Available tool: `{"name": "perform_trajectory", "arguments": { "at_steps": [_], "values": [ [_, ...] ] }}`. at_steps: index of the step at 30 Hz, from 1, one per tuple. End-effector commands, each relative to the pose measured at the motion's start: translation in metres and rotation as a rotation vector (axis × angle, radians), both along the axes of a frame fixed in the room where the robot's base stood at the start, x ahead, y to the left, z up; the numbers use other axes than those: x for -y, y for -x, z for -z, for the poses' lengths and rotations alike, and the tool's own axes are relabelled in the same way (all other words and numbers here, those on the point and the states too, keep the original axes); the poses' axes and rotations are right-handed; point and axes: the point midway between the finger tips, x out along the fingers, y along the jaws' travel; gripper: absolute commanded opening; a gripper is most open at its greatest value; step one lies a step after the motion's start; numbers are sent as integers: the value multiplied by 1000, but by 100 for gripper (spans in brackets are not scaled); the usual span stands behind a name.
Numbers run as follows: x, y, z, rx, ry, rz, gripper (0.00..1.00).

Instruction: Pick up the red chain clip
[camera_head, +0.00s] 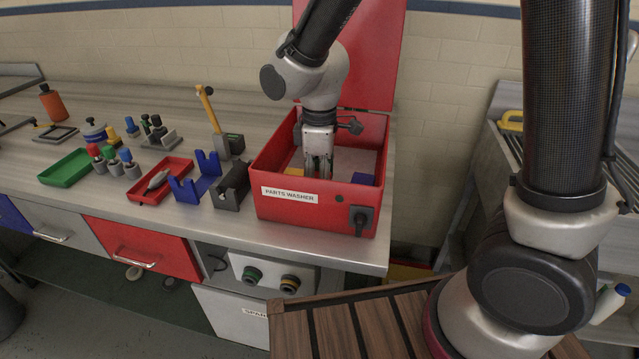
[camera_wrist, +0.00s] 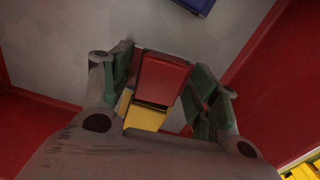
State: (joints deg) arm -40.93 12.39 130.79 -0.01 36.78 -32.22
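The red chain clip (camera_wrist: 163,80) is a small red block between the two fingers of my gripper (camera_wrist: 164,82) in the wrist view. The fingers stand apart on either side of it, close to its sides; firm contact does not show. In the head view my gripper (camera_head: 318,172) points down inside the red parts washer (camera_head: 275,208), and the red clip cannot be made out there. A yellow block (camera_wrist: 145,113) lies partly behind the red clip, near the left finger. It also seems to show left of my gripper in the head view (camera_head: 297,173).
A blue block (camera_head: 362,179) lies at the right in the washer and shows at the top of the wrist view (camera_wrist: 196,5). The washer's walls surround my gripper; its raised lid (camera_head: 375,50) stands behind. A black holder (camera_head: 232,186) and blue stand (camera_head: 197,183) are left of it.

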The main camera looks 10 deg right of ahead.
Motion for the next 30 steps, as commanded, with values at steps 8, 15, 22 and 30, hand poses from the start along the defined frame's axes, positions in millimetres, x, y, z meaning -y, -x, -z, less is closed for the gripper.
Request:
{"name": "perform_trajectory", "arguments": {
  "at_steps": [8, 15, 22, 30],
  "values": [
    [0, 1, 1, -2, 2, 0, 24],
    [1, 1, 2, -4, 3, 1, 24],
    [0, 0, -29, 2, -2, 1, 0],
    [0, 0, -84, 2, -3, 0, 0]
  ]
}}
